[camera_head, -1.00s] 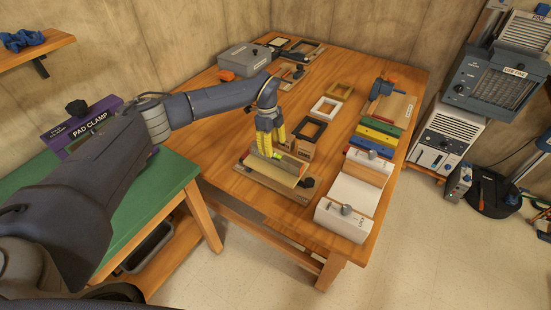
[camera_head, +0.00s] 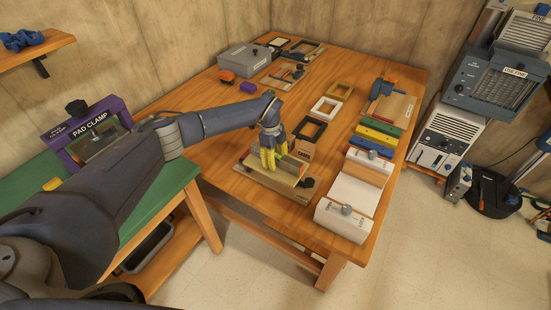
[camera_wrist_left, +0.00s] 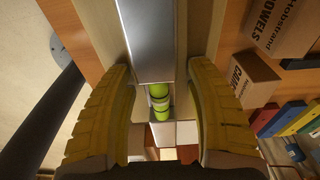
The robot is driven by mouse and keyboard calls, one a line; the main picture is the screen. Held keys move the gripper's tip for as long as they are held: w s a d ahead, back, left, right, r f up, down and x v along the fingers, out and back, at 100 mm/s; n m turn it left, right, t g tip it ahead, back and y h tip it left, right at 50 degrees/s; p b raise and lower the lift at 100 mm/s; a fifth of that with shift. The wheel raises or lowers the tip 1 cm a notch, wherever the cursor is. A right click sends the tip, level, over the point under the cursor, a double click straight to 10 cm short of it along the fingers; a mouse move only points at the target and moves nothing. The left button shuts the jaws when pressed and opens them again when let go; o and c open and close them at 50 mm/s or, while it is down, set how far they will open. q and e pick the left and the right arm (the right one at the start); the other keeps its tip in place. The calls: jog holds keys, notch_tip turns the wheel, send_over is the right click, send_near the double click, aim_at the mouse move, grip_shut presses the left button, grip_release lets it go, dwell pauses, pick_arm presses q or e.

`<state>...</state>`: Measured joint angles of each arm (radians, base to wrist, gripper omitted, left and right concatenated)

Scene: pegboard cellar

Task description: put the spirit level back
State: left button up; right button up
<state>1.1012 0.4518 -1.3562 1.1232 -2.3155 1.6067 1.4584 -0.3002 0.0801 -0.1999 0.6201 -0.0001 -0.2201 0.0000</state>
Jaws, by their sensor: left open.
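My left gripper (camera_head: 273,160) has yellow fingers and is over the near left part of the wooden table, at a low wooden stand (camera_head: 297,195) with a black knob. In the left wrist view, the spirit level (camera_wrist_left: 147,40) is a silver bar with bright green vials. It runs between the open fingers of the gripper (camera_wrist_left: 160,75), with a gap on each side. In the head view the fingers partly hide it, and its edges are hard to tell from the stand. My right gripper is not in view.
A purple pad clamp (camera_head: 88,133) stands on the green bench at left.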

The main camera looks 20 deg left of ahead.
pick_arm(q)
grip_shut()
dwell(0.4)
jog(key=shift+r, duration=0.1)
